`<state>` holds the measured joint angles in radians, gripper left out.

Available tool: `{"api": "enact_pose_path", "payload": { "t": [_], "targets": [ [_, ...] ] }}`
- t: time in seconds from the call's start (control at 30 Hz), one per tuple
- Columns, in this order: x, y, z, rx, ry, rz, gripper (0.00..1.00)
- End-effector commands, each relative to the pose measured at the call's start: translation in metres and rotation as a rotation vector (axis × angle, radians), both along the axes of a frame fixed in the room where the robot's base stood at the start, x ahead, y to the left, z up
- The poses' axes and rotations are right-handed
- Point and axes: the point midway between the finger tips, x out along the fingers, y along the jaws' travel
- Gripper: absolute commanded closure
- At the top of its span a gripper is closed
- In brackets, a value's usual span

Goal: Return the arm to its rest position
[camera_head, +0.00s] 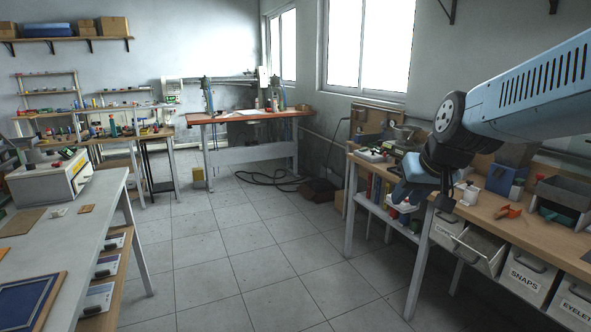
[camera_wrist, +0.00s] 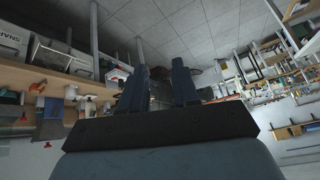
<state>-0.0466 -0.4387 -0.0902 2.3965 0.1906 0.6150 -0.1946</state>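My light blue arm (camera_head: 530,90) reaches in from the right edge of the head view, over the right-hand workbench. Its dark wrist hangs down at the bench's near-left end, and my gripper (camera_head: 424,190) is small and partly merged with the clutter there. In the wrist view, which is upside down, the two dark fingers of my gripper (camera_wrist: 161,75) stand apart with a clear gap. I see nothing held between them. The arm is bent, not folded against my body.
The wooden workbench (camera_head: 485,205) carries an orange tool (camera_head: 508,211), a grey bin (camera_head: 560,200) and other clutter close to the arm. White drawers, including the SNAPS drawer (camera_head: 525,275), hang below; one is tilted out. A grey table (camera_head: 75,225) stands left. The tiled floor (camera_head: 220,255) between is clear.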

Motion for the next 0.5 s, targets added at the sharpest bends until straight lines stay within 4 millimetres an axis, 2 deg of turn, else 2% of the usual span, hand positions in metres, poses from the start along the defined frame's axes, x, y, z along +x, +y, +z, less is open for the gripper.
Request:
{"api": "enact_pose_path", "payload": {
  "t": [0.03, 0.1, 0.3, 0.5],
  "targets": [
    [-0.017, 0.001, 0.004, -0.007, 0.005, 0.0, 0.7],
    [-0.038, 0.002, 0.007, -0.021, 0.019, -0.001, 0.7],
    [-0.094, 0.001, 0.008, -0.068, 0.058, -0.021, 0.7],
    [-0.126, -0.002, 0.006, -0.103, 0.083, -0.045, 0.7]
  ]
}}
